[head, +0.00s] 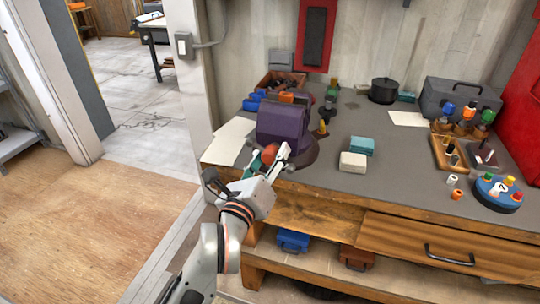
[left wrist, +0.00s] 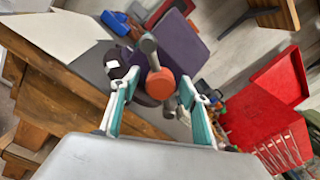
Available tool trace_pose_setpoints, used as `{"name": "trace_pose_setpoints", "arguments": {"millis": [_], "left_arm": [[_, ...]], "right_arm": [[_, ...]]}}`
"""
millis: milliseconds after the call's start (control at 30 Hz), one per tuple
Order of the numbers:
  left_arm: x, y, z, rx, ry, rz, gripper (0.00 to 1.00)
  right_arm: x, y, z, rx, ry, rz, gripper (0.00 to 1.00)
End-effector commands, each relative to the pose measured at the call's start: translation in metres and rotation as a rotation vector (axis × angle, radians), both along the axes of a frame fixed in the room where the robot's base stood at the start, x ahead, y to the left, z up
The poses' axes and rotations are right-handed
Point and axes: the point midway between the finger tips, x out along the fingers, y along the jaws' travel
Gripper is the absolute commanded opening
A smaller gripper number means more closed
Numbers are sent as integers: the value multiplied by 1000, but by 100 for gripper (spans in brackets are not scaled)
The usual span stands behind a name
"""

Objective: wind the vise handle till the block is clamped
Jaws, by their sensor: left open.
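The purple vise (head: 283,125) stands at the front left of the workbench; its purple body also shows in the left wrist view (left wrist: 184,42). Its handle has an orange-red round hub (head: 269,153) facing me. In the left wrist view the orange hub (left wrist: 161,86) has a grey bar with rounded ends (left wrist: 149,46) running across it. My left gripper (head: 267,160) is open in front of the hub, with one teal finger on each side of it. I cannot tell whether the fingers touch the handle. I cannot make out a block between the jaws. My right gripper is out of view.
A teal block (head: 361,146) and a cream block (head: 353,162) lie right of the vise. A white paper sheet (head: 229,141) lies left. Behind are a red-brown bin (head: 278,80) and a black pot (head: 383,91).

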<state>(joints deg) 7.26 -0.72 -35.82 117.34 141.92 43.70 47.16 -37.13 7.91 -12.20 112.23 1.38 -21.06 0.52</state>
Motion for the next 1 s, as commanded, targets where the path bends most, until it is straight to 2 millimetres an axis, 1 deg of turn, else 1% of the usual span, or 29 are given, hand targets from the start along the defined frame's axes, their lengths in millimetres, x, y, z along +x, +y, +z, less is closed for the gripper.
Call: {"name": "trace_pose_setpoints", "arguments": {"millis": [267,300,367,400,433,767,1000], "left_arm": [[2,-1,0,0,-2,0,45],[2,-1,0,1,-1,1,40],[2,-1,0,1,-1,1,25],[2,-1,0,1,-1,1,14],[2,-1,0,1,-1,1,7],[2,0,0,23,-8,0,7],[2,0,1,131,-42,-1,7]], "right_arm": [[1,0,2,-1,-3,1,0],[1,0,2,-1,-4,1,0],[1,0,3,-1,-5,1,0],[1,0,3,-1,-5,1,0],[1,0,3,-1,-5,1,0],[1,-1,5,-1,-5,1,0],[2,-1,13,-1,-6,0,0]]}}
